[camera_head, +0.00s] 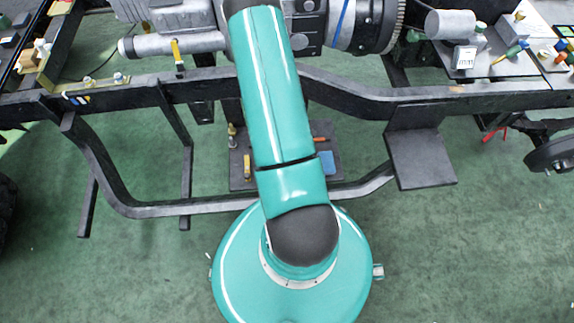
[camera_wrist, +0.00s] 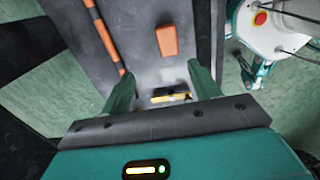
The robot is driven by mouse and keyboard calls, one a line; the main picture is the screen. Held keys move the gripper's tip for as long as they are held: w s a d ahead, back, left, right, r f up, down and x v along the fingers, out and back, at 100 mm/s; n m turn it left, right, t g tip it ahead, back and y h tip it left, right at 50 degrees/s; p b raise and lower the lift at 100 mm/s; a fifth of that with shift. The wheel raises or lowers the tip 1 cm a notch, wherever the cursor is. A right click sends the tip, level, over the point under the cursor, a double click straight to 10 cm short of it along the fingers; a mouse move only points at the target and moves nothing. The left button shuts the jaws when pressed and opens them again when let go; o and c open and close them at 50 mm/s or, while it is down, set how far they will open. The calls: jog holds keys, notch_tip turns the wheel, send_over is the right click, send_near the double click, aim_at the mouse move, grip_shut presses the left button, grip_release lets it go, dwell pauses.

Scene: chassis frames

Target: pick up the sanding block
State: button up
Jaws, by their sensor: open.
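An orange-brown block (camera_wrist: 167,40), which looks like the sanding block, lies on a grey panel (camera_wrist: 140,50) in the wrist view. My gripper (camera_wrist: 161,86) is open, with its two green fingers apart and nothing held between them. The block shows beyond the fingertips, in line with the gap between them and apart from both. A small yellow and dark piece (camera_wrist: 172,97) shows in the gap between the fingers. In the head view my arm crosses the middle and hides part of the scene. My gripper does not show there, and I cannot make out the block.
An orange-brown rod (camera_wrist: 103,35) lies left of the block. In the head view, a black chassis frame (camera_head: 425,99) spans the scene. A low dark board (camera_head: 237,184) behind my arm bears a yellow item (camera_head: 247,167) and a blue item (camera_head: 327,162). Green floor is open at the lower right.

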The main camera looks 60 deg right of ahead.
jog(key=f, duration=0.6)
jog(key=s+f, duration=0.1)
jog(key=f, duration=0.3)
jog(key=shift+a, duration=0.25)
jog(key=shift+w+a+f, duration=0.1)
jog(key=shift+f, duration=1.15)
jog(key=shift+w+a+f, duration=0.1)
jog(key=shift+f, duration=1.1)
jog(key=c, duration=1.2)
jog(key=shift+o, duration=0.2)
